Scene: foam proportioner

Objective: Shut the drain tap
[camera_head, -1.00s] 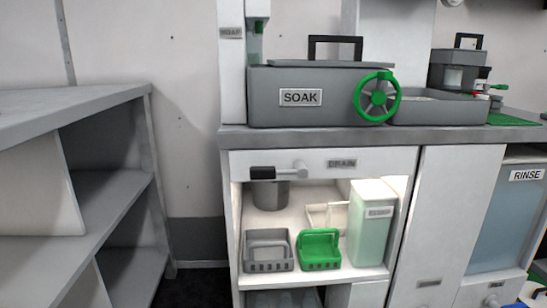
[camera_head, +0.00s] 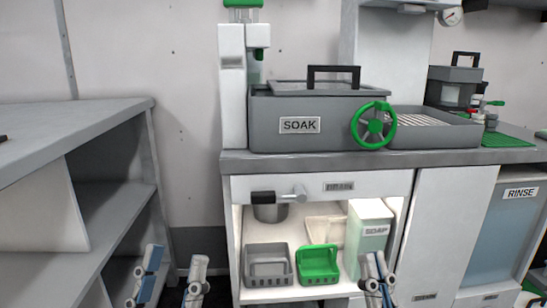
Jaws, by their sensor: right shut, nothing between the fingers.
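The drain tap has a black lever (camera_head: 263,197) and a grey metal body (camera_head: 295,195). It sits on the white panel under the counter, left of the DRAIN label (camera_head: 339,187). The lever lies horizontal, pointing left. My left gripper (camera_head: 175,260) is at the bottom left, its two fingers apart and nothing between them. It is lower than the tap and to its left. My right gripper (camera_head: 372,262) is at the bottom, its fingers together and empty. It is lower than the tap and to its right, in front of the soap container (camera_head: 367,225). Neither gripper touches the tap.
The grey SOAK tank (camera_head: 316,137) with a green handwheel (camera_head: 373,126) stands on the counter (camera_head: 310,163). Below the tap, an open cupboard holds a metal pot (camera_head: 270,213), a grey basket (camera_head: 267,271) and a green basket (camera_head: 318,258). A grey shelf unit (camera_head: 110,107) stands left.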

